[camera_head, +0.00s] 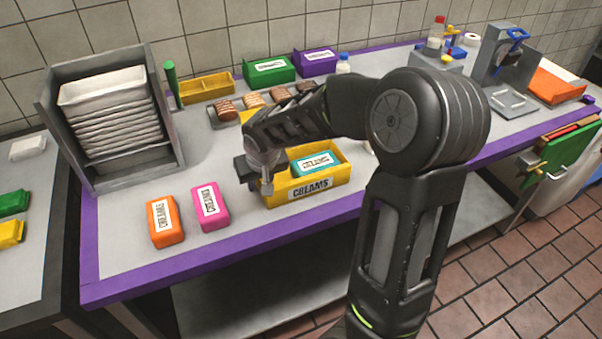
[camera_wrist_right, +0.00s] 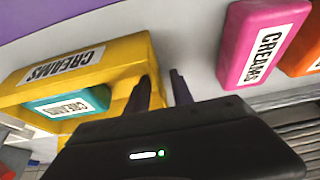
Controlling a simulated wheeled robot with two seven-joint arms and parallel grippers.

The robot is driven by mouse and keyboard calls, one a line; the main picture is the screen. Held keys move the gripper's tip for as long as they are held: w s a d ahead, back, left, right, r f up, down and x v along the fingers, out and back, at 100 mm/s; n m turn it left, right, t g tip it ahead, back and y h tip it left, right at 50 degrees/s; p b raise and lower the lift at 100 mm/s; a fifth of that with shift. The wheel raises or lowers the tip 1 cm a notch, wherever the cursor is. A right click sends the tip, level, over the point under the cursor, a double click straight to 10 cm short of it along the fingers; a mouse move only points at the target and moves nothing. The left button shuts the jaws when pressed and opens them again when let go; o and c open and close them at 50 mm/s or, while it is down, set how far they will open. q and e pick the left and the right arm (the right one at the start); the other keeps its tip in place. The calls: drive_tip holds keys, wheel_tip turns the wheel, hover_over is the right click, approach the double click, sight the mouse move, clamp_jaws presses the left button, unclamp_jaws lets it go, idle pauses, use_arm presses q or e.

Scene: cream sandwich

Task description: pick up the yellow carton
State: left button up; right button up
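A yellow carton (camera_head: 11,234) lies on the side counter at the far left of the head view, by a green carton (camera_head: 13,203). A larger yellow CREAMS bin (camera_head: 318,190) stands on the main table, with a teal carton (camera_head: 315,163) inside. My right gripper (camera_head: 254,178) is at the bin's left end. In the right wrist view its two fingers (camera_wrist_right: 160,88) are apart, beside the end wall of the bin (camera_wrist_right: 115,58); whether they touch it I cannot tell. My arm hides part of the bin's inside. My left gripper is not in view.
Pink (camera_head: 210,206) and orange (camera_head: 165,221) cartons lie left of the bin. A rack of white trays (camera_head: 110,110) stands at the back left. Small bins and brown food pieces (camera_head: 226,108) are behind my arm. The table's purple front edge is clear.

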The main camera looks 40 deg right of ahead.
drive_tip(key=shift+c, duration=0.5)
clamp_jaws()
idle(1.4)
